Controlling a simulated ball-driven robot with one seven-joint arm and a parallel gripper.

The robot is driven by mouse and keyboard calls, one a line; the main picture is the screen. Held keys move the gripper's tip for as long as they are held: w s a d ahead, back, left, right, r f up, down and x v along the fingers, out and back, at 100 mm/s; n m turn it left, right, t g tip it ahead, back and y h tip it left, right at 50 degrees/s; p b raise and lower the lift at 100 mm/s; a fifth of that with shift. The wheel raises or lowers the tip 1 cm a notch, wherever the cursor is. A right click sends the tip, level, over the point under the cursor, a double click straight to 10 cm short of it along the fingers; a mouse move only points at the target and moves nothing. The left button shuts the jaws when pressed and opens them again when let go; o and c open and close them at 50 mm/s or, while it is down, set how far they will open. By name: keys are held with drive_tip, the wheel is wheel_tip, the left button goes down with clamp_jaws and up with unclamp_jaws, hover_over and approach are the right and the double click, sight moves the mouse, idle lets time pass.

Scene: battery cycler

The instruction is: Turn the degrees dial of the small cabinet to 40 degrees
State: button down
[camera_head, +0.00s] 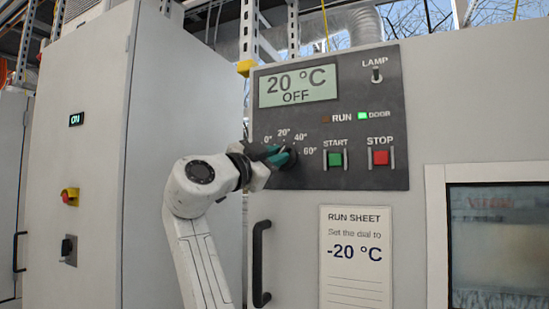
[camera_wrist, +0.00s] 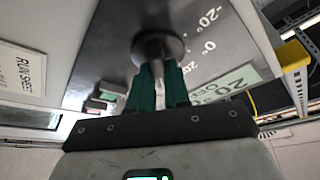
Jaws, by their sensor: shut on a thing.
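The degrees dial (camera_head: 289,157) is a dark round knob on the dark control panel of the small cabinet. Marks 0°, 20°, 40° and 60° show around it, and the wrist view also shows -20°. My gripper (camera_head: 276,156) reaches it from the left with teal fingers. In the wrist view, my gripper (camera_wrist: 160,72) is shut on the middle grip of the dial (camera_wrist: 160,46). The dial's pointer is hidden, so its setting cannot be read from the knob. The display (camera_head: 298,86) reads 20 °C and OFF.
Right of the dial are a green START button (camera_head: 335,159) and a red STOP button (camera_head: 381,158). A LAMP switch (camera_head: 377,76) is above. The DOOR light (camera_head: 362,115) is green. A run sheet (camera_head: 355,258) below reads -20 °C. A black door handle (camera_head: 261,264) stands left of it.

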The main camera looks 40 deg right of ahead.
drive_tip(key=c, duration=1.1)
unclamp_jaws()
drive_tip(key=b+v, duration=0.2)
drive_tip(key=v, duration=0.8)
drive_tip(key=shift+a+f, duration=0.1)
drive_tip(key=shift+a, duration=0.3)
